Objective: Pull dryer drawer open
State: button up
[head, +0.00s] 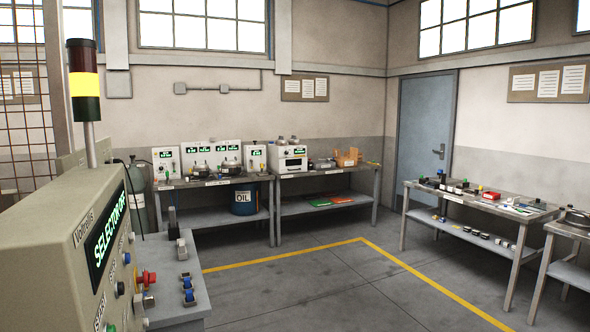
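My gripper is not in view.
A grey control cabinet (75,250) reading "SELECTOR OFF" fills the near left. White panels and gauges line the back-left bench (215,182). A blue oil drum (243,200) stands beneath it. Right-hand benches (480,200) hold small parts. The middle floor (320,285) is clear.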

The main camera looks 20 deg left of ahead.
aim_at(297, 165)
jog(key=i+u, duration=0.3)
jog(key=i, duration=0.55)
jog(key=i+u, duration=0.2)
jog(key=i, duration=1.45)
jog(key=i+u, duration=0.2)
jog(key=i, duration=0.3)
jog(key=i+u, duration=0.15)
jog(key=i, duration=0.4)
jog(key=i+l+u, duration=0.2)
jog(key=i, duration=0.3)
jog(key=i+u, duration=0.35)
jog(key=i, duration=1.1)
jog(key=i+z, duration=0.2)
jog(key=i, duration=0.55)
jog(key=i+j+z, duration=0.2)
jog(key=i, duration=0.5)
jog(key=i+z, duration=0.35)
jog(key=i, duration=0.15)
jog(key=i+z, duration=0.3)
jog(key=i, duration=0.2)
jog(key=i+j+z, duration=0.65)
jog(key=i, duration=0.25)
